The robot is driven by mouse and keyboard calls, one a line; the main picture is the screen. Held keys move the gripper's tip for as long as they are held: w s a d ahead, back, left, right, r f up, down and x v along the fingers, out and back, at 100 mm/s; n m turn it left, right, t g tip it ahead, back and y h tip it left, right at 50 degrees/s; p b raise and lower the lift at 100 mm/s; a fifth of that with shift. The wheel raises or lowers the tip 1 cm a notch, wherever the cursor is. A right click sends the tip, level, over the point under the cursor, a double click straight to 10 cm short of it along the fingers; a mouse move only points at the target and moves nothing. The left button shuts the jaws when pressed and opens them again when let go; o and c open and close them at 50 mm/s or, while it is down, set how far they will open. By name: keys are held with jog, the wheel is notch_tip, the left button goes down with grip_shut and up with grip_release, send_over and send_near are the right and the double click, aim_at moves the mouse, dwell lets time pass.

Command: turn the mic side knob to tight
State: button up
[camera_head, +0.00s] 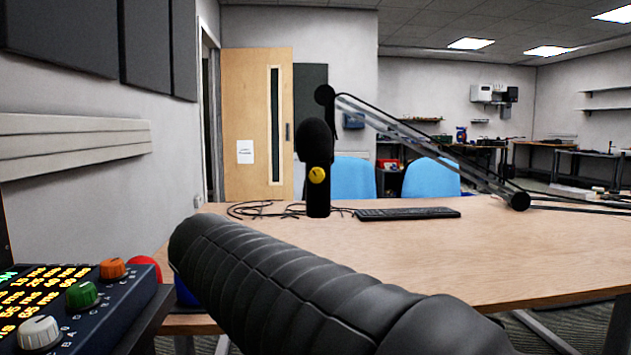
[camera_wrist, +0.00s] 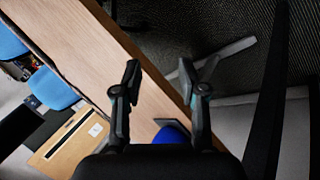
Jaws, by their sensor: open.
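The black microphone (camera_head: 316,145) hangs upright from a boom arm over the table in the head view. Its yellow side knob (camera_head: 317,175) faces me, with a small dark mark on it that is too small to read. My gripper (camera_wrist: 160,75) shows in the wrist view, with its two dark fingers apart and nothing between them. It is near the table edge, well apart from the microphone. The microphone and knob are not clearly seen in the wrist view. My dark ribbed arm crosses the front of the head view and hides part of the table.
The wooden table (camera_head: 520,240) holds a keyboard (camera_head: 408,213) and loose black cables (camera_head: 262,210). The boom arm (camera_head: 430,150) slants down to the right. A control panel with coloured knobs (camera_head: 82,294) stands at left front. Blue chairs (camera_head: 431,178) stand behind the table.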

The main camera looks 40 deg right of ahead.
jog(key=w+d+r+g+h+b, duration=0.2)
jog(key=w+d+r+g+h, duration=0.1)
jog(key=w+d+r+h, duration=0.6)
jog(key=m+g+h+b, duration=0.1)
jog(key=m+g+h, duration=0.1)
jog(key=m+g, duration=0.35)
send_near(328, 175)
jog(key=a, duration=0.5)
jog(key=shift+g, duration=0.35)
jog(key=x, duration=0.4)
jog(key=b+x, duration=0.1)
jog(key=x, duration=0.4)
jog(key=b+x, duration=0.1)
jog(key=x, duration=0.4)
jog(key=shift+s+a+r, duration=0.1)
jog(key=shift+s+a, duration=0.1)
jog(key=shift+s, duration=0.1)
grip_shut()
